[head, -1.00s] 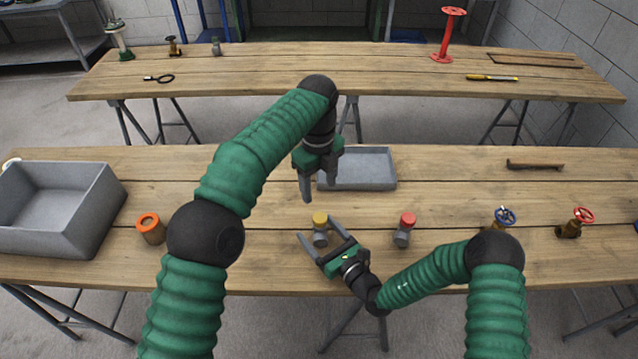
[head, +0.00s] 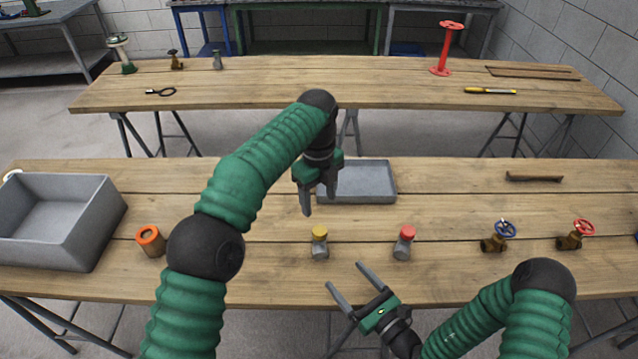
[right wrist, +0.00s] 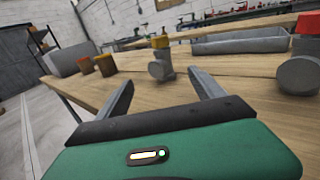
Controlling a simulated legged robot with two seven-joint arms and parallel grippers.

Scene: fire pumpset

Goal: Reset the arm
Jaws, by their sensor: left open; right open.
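My left gripper (head: 319,196) hangs over the near table, its jaws pointing down in front of the shallow grey tray. It is open and empty. My right gripper (head: 345,282) is lower, at the near table's front edge. Its two fingers are spread with nothing between them. In the right wrist view, the open right gripper (right wrist: 160,92) points over the tabletop. A yellow-capped valve (head: 320,243) stands beyond the right gripper's fingers, apart from them, and also shows in the right wrist view (right wrist: 161,62). A red-capped valve (head: 404,243) stands to its right.
A second table (head: 300,82) stands behind.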

